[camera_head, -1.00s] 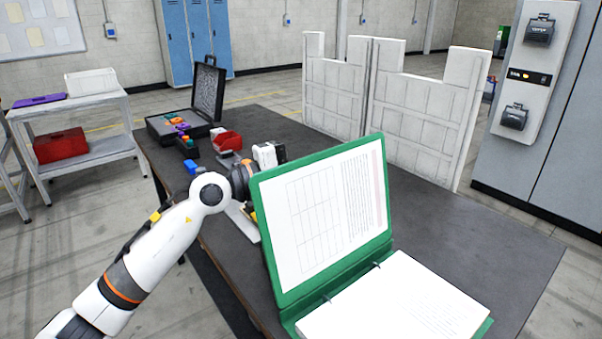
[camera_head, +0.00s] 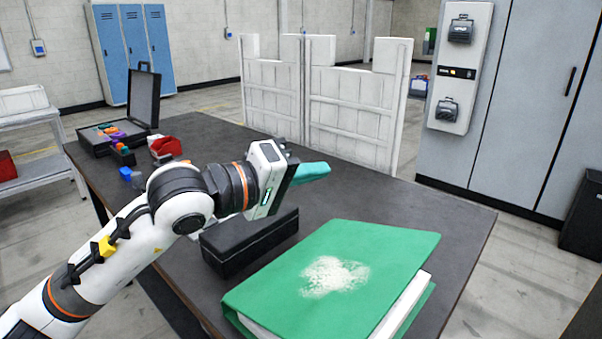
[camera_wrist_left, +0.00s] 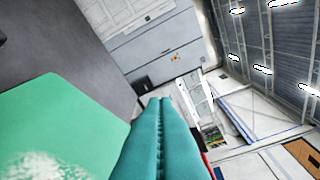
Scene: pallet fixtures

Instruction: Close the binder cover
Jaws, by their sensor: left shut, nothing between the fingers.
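The green binder (camera_head: 385,262) lies on the dark table with its cover down over the white pages, whose edge shows at the right side. A pale speckled patch marks the middle of the cover. In the left wrist view the cover (camera_wrist_left: 60,115) fills the lower left. My left gripper (camera_head: 318,171) is above the table, behind and left of the binder, apart from it. Its teal fingers are together and empty, and they also show in the left wrist view (camera_wrist_left: 158,125). My right gripper is not in view.
A black box (camera_head: 240,248) sits on the table just left of the binder, below my left arm. An open case (camera_head: 142,105), a red bin (camera_head: 166,147) and small blocks stand at the far left. White panels (camera_head: 350,105) stand along the back edge. The right table edge is clear.

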